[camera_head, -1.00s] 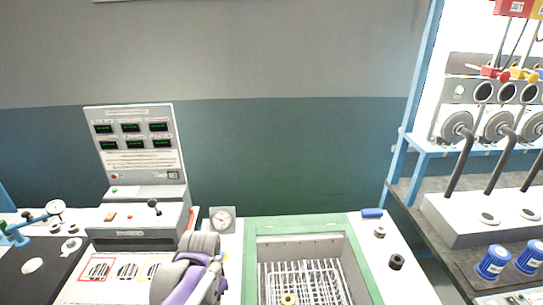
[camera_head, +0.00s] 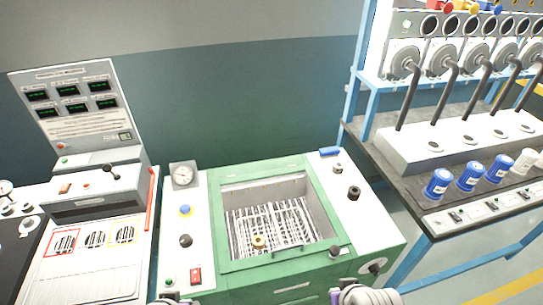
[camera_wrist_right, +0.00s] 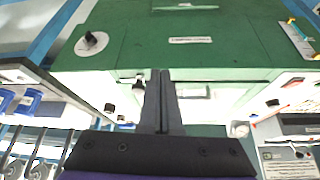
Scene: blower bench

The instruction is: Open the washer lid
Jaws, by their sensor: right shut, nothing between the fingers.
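The green washer (camera_head: 290,285) stands in the middle of the head view. Its top has a green frame (camera_head: 236,265) around a rectangular window or opening, and a wire rack (camera_head: 270,225) shows inside. The frame lies level with the white top; I cannot tell whether clear glass covers the opening. A dark knob (camera_head: 335,251) sits at its front right corner. The washer's green front (camera_wrist_right: 190,50) fills the upper wrist view. My right gripper (camera_wrist_right: 159,75) is shut and empty, apart from the washer's front as far as I can tell.
A control console (camera_head: 75,105) with several displays stands left. A gauge (camera_head: 184,174), a blue button (camera_head: 185,210) and a red switch (camera_head: 196,275) sit left of the opening.

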